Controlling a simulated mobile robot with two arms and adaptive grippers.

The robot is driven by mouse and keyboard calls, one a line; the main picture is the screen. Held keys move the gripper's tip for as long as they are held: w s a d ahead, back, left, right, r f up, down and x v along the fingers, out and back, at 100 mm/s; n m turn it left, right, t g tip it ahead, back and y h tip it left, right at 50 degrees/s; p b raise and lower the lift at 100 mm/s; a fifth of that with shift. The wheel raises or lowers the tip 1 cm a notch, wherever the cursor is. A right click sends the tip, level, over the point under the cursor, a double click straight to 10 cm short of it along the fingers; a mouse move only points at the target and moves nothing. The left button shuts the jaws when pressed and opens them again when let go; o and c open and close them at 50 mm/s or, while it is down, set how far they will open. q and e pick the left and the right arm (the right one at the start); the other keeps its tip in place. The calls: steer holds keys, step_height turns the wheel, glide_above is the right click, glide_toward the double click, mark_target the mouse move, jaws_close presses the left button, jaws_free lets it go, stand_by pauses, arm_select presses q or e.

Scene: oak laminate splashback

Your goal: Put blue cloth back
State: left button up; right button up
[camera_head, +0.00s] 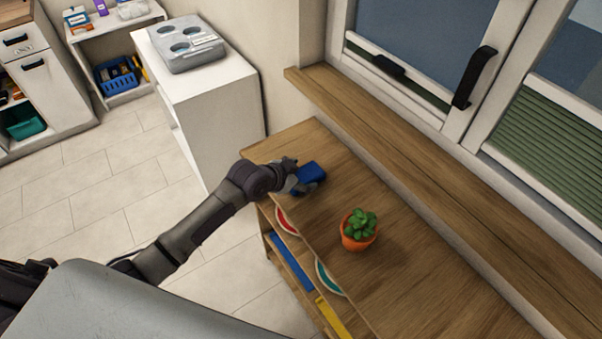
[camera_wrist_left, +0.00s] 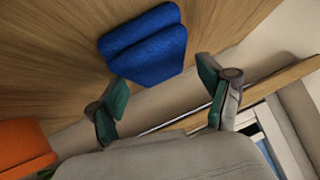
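The blue cloth (camera_head: 311,172), folded into a small thick pad, lies on the wooden top of the low shelf unit (camera_head: 400,290) near its far left end. My left gripper (camera_head: 298,182) is low over the top, right beside the cloth. In the left wrist view the cloth (camera_wrist_left: 145,45) lies just ahead of the green-padded fingertips. The left gripper (camera_wrist_left: 162,88) is open, its fingers wide apart. One fingertip overlaps the cloth's near edge in that view; I cannot tell whether it touches. My right gripper is not in view.
A potted plant (camera_head: 358,230) stands on the same top, and its orange pot (camera_wrist_left: 22,148) shows at the wrist view's lower left. A wooden sill (camera_head: 420,170) and window run along the right. A white cabinet (camera_head: 215,105) carries a grey box (camera_head: 186,45). The near top is clear.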

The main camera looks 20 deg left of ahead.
arm_select(q)
steer(key=shift+o, duration=0.3)
steer(key=shift+r, duration=0.25)
steer(key=shift+s+a+r, duration=0.2)
steer(key=shift+s, duration=0.1)
steer(key=v, duration=1.1)
steer(key=shift+r, duration=0.1)
